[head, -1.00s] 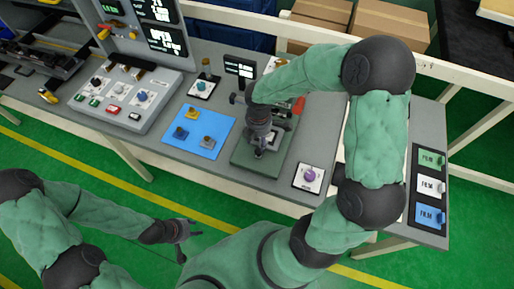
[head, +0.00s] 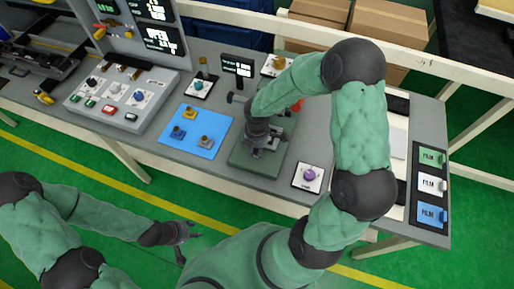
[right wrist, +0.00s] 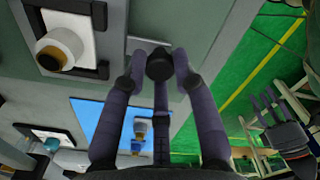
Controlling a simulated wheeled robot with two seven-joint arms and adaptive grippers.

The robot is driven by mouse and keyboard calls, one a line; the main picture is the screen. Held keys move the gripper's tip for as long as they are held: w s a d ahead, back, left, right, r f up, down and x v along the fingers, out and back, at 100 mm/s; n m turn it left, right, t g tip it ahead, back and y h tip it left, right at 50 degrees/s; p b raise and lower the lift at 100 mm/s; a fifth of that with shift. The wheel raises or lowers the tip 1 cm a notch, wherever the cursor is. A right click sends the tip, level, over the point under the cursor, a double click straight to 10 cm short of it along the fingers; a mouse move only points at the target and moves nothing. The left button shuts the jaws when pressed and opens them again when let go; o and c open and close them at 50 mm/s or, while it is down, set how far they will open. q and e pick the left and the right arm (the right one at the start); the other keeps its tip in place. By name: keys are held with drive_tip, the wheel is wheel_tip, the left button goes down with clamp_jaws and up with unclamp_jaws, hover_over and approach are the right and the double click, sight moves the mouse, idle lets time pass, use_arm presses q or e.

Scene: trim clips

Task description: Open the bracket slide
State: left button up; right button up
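A dark bracket fixture stands on a green base plate (head: 244,158) near the table's front. My right gripper (head: 257,152) points down over this plate and hides part of the fixture. In the right wrist view its fingers (right wrist: 160,75) stand apart, with a dark round knob-like end (right wrist: 160,66) between the tips. Small gaps seem to show beside it, and I see no clear grip. I cannot make out the slide itself. My left gripper (head: 186,240) is open and empty over the floor in front of the table. It also shows in the right wrist view (right wrist: 275,108).
A blue mat (head: 205,148) with small knobbed parts lies left of the plate. A purple knob (head: 310,174) sits to its right. A sloped control box (head: 125,98) is further left, a small display (head: 238,66) behind. Labelled film switches (head: 430,185) are at the right end.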

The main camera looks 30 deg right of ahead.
clamp_jaws()
drive_tip(key=shift+s+a+b, duration=0.45)
drive_tip(key=shift+s+a, duration=1.1)
drive_tip(key=shift+a, duration=0.25)
drive_tip(key=o, duration=0.9)
unclamp_jaws()
drive_tip(key=shift+c, duration=0.2)
wheel_tip(320, 180, up, 12)
